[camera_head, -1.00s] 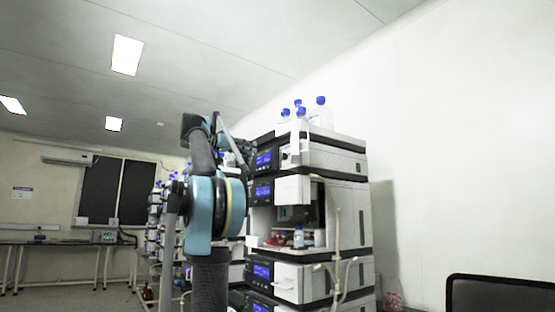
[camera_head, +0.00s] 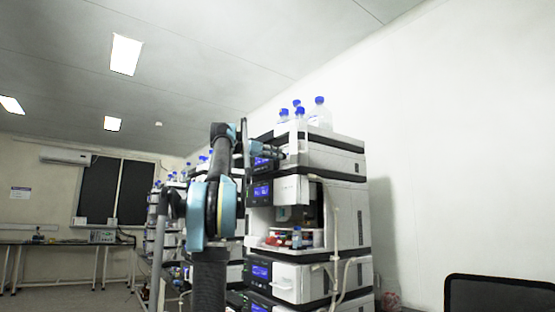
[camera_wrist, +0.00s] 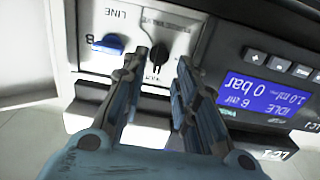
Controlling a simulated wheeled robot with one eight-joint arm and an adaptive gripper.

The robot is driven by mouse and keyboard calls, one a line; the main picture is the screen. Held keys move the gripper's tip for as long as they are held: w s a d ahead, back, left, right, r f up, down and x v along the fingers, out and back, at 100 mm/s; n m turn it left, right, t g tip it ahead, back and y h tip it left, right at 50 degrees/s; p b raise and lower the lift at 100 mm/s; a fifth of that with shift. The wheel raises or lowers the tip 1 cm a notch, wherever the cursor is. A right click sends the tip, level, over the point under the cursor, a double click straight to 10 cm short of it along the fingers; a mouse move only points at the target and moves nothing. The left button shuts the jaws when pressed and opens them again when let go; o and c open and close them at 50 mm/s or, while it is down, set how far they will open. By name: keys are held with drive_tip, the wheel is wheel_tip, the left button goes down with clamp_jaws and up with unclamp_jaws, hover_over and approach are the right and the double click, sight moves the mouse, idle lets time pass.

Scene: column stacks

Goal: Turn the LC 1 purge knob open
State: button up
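The LC 1 pump module (camera_head: 330,155) is the top unit of the near column stack. In the wrist view, upside down, its front panel shows a black knob (camera_wrist: 159,54) with a pointer, beside a blue knob (camera_wrist: 110,44) near the words LINE and B. My gripper (camera_wrist: 161,58) is open, one finger on each side of the black knob's lower part; I cannot tell whether they touch it. The lit display (camera_wrist: 254,95) reads IDLE, 0 bar and B air, with an LC1 label below. In the head view, my gripper (camera_head: 277,151) is small at the module's front.
Bottles with blue caps (camera_head: 319,113) stand on top of the stack. An open bay (camera_head: 312,218) with vials, tubing (camera_head: 337,270) and lower modules lie below. A black chair (camera_head: 500,292) is at the lower right. More stacks (camera_head: 160,225) stand behind my arm.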

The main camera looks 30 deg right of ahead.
drive_tip(key=shift+d, duration=1.05)
